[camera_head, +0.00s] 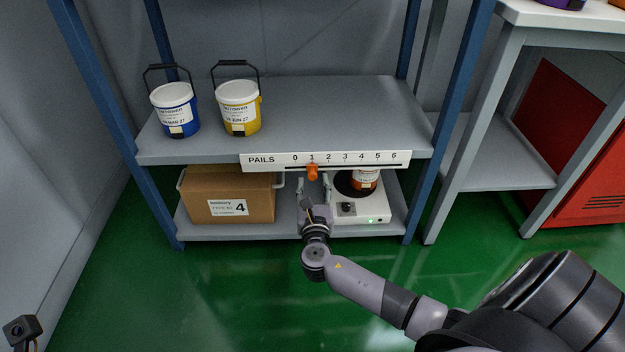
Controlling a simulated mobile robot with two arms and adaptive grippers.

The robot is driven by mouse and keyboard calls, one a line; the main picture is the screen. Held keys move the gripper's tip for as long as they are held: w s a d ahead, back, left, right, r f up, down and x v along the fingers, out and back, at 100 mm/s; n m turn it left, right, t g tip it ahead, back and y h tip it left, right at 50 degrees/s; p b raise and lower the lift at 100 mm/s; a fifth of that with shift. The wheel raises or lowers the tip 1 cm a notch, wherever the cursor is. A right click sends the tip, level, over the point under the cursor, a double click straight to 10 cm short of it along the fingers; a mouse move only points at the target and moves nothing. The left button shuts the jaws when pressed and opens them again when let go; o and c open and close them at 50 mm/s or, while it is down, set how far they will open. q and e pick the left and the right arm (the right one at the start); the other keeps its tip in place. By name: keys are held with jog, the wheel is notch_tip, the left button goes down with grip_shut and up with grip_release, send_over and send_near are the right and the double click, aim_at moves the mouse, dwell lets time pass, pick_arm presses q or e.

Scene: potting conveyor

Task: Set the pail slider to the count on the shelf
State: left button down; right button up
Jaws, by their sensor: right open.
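A blue pail (175,110) and a yellow pail (239,108), both with white lids and raised black handles, stand upright on the upper shelf (330,115). The white PAILS scale (265,161), marked 0 to 6, runs along the shelf's front edge. Its orange slider knob (312,172) is at the 1 mark. My right gripper (314,183) is open just below the scale, with a finger on either side of the knob. I cannot tell whether it touches the knob.
On the lower shelf stand a cardboard box (225,187) marked 4 and a white device (372,208) with an orange-and-white container (365,180) on it. Blue posts (450,105) flank the shelf. A grey table (560,15) and red cabinet (575,140) stand at right.

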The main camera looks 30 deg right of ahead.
aim_at(313, 177)
jog(key=shift+b+x, duration=0.6)
jog(key=shift+x, duration=1.7)
jog(key=shift+a, duration=0.1)
grip_shut()
